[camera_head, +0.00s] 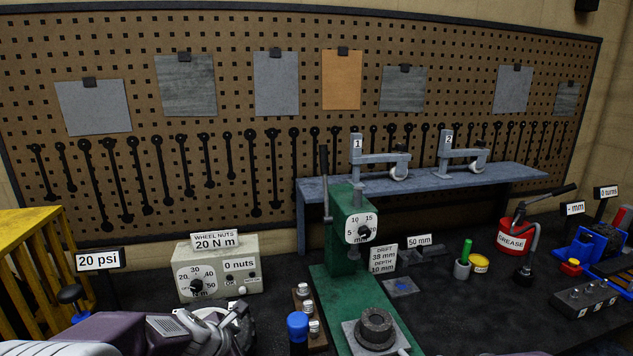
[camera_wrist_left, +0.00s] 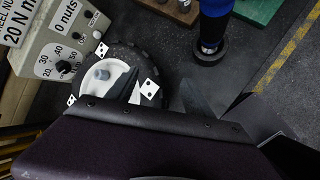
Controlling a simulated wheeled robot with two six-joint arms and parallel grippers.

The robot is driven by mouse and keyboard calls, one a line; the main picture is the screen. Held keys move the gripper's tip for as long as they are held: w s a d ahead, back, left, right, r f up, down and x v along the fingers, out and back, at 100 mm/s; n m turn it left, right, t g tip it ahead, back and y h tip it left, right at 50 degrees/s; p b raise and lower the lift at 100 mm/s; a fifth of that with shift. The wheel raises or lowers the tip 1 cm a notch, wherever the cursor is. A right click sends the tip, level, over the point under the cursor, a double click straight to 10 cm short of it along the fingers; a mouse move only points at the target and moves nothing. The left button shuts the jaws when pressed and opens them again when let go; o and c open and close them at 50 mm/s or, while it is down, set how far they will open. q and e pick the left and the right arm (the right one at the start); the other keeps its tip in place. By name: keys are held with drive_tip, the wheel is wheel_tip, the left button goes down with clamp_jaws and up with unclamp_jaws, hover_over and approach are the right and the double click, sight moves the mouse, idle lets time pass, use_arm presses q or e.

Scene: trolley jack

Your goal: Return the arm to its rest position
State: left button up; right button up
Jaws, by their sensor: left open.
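My left arm (camera_head: 110,332) comes in low from the left in the head view. My right gripper is not in view.
The wheel-nuts box (camera_head: 218,266) stands behind the arm. A blue-handled tool (camera_head: 298,328) and a green press (camera_head: 345,290) stand to the right. A yellow frame (camera_head: 30,250) is at far left. A red grease pot (camera_head: 512,238) sits farther right. The dark bench between is partly clear.

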use_arm(q)
drive_tip(key=s+f+m+g, duration=0.3)
drive_tip(key=s+f+m, duration=0.2)
drive_tip(key=s+m, duration=0.4)
drive_tip(key=s+f+m+g+y+b, duration=0.1)
drive_tip(key=s+f+m+g, duration=0.2)
drive_tip(key=s+m, duration=0.6)
drive_tip(key=f+m, duration=0.1)
drive_tip(key=m, duration=0.5)
drive_tip(key=shift+a+f, duration=0.3)
drive_tip(key=shift+f, duration=0.1)
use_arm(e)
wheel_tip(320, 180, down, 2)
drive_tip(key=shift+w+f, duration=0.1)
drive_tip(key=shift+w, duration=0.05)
